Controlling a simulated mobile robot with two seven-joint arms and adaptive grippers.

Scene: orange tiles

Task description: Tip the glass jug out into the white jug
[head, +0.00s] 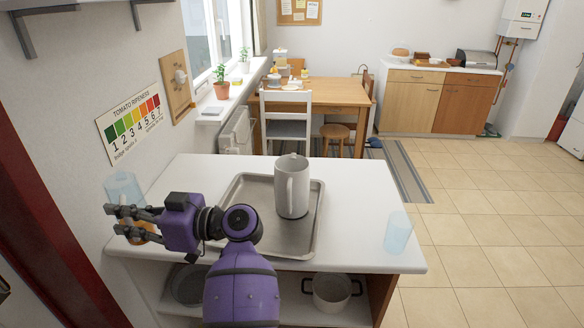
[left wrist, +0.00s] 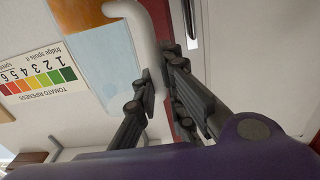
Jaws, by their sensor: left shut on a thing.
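The glass jug (head: 124,185) is pale blue and see-through, at the left end of the white counter by the wall. Orange-brown shows low in it (head: 142,232). It looks roughly upright; I cannot tell whether it touches the counter. My left gripper (head: 112,219) is shut on its pale handle. In the left wrist view the fingers (left wrist: 162,78) close around the handle, beside the blue glass jug wall (left wrist: 103,62). The white jug (head: 292,188) stands upright on the metal tray, its handle toward me. Its inside is mostly hidden. My right gripper is out of view.
The metal tray (head: 240,192) lies mid-counter, partly behind my left arm. Pots, including one grey pot (head: 332,292), sit on the shelf below. The white counter (head: 355,185) is clear right of the tray.

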